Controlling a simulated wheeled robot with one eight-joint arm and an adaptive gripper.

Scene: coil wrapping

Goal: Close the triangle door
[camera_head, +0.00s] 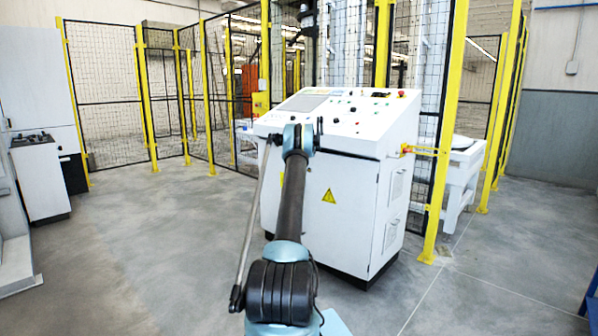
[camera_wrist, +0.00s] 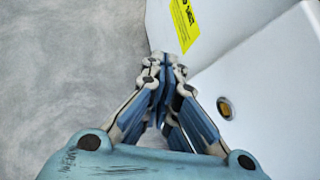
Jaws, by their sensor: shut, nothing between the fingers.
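The door with the yellow warning triangle (camera_head: 329,196) is on the front of the white control console. My arm covers part of the front, and I cannot tell there how far the door stands open. In the wrist view my gripper (camera_wrist: 165,62) is shut and empty. Its fingertips are close to the lower left edge of a white panel with a yellow label (camera_wrist: 185,22). I cannot tell whether they touch it. A second white panel (camera_wrist: 270,85) with a round lock (camera_wrist: 225,107) meets it at an angle on the right.
The console (camera_head: 345,130) has a sloped top with buttons. Yellow-posted mesh fencing (camera_head: 445,150) stands behind and right of it. A white table (camera_head: 462,170) is at the right, and a grey-white cabinet (camera_head: 40,175) at the left. The floor between is clear.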

